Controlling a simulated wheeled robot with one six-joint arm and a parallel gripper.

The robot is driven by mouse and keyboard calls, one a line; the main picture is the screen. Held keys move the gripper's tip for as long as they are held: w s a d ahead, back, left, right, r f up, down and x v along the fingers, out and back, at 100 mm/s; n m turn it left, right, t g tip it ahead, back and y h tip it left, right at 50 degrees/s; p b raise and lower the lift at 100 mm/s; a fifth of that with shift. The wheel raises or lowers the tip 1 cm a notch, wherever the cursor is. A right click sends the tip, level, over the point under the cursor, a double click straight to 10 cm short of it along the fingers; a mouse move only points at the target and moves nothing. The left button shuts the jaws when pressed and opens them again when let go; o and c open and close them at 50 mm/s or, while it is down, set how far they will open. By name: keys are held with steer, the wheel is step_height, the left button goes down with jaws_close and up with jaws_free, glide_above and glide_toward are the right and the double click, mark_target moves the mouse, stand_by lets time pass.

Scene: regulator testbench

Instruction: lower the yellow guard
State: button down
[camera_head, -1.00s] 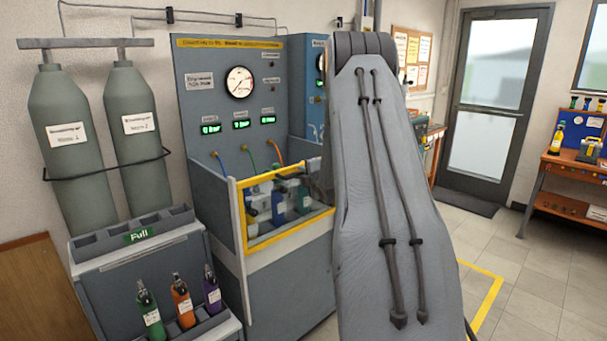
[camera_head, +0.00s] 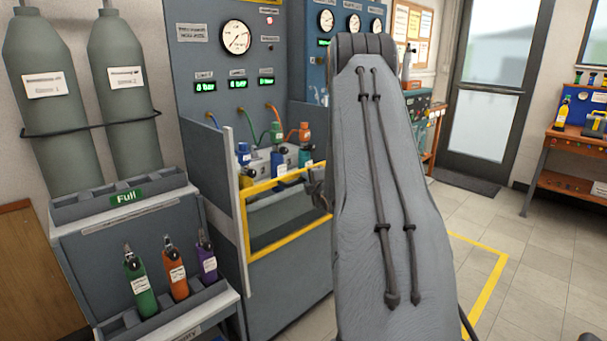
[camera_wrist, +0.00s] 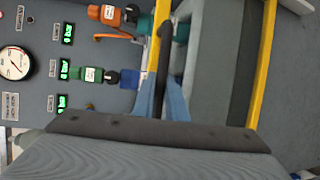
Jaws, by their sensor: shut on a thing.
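The yellow guard (camera_head: 291,239) is a yellow-edged frame with a see-through pane on the front of the grey test bench. In the head view, its top bar lies below the tops of the bottles in the bench. In the wrist view, its two yellow bars (camera_wrist: 264,60) run up the picture. My gripper (camera_wrist: 161,97) has its blue fingers shut on a dark handle (camera_wrist: 164,62) along one yellow bar. In the head view my grey arm hides most of the gripper and the right end of the guard.
Blue, green and orange-topped bottles (camera_head: 277,135) with hoses stand in the bench behind the guard. A gauge (camera_head: 236,37) and green displays are on the panel above. A rack (camera_head: 120,225) with small bottles and grey cylinders stands at left. Open floor (camera_head: 530,270) lies at right.

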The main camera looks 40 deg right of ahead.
step_height(320, 180, down, 10)
steer(key=b, duration=0.5)
steer(key=c, duration=1.8)
jaws_free()
steer(key=shift+o, duration=0.2)
steer(key=shift+s, duration=0.1)
glide_toward(301, 199)
steer(key=v, duration=0.3)
steer(key=shift+s+a+b, duration=0.15)
steer(key=shift+s+b, duration=0.05)
steer(key=shift+b, duration=0.2)
